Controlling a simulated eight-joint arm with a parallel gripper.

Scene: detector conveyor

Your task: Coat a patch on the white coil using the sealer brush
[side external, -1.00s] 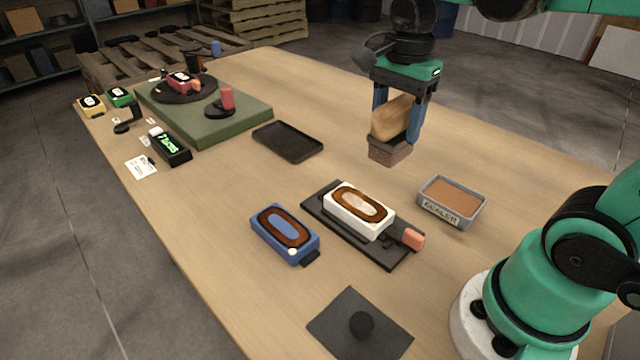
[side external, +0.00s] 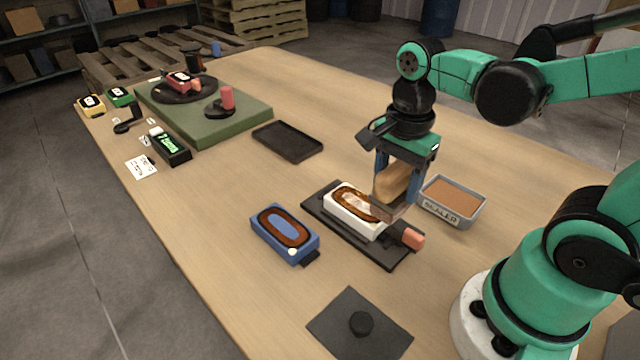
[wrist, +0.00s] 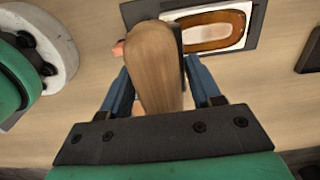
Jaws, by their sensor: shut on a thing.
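My gripper (side external: 398,180) is shut on the wooden handle of the sealer brush (side external: 392,184), which also shows in the wrist view (wrist: 152,70). The brush is over the right end of the white coil (side external: 343,221), its head low near the winding; I cannot tell if it touches. The white coil has a brown oval winding with a glossy amber area, also visible in the wrist view (wrist: 247,13). It sits on a black fixture (side external: 314,206) with an orange-red handle (side external: 413,237). The sealer tray (side external: 470,222), grey with brown contents, is right of the brush.
A blue coil (side external: 268,244) lies left of the fixture. A dark plate with a knob (side external: 340,332) is at the front. An empty black tray (side external: 288,141) and a green platform (side external: 240,125) stand farther back. Bare table lies behind the brush.

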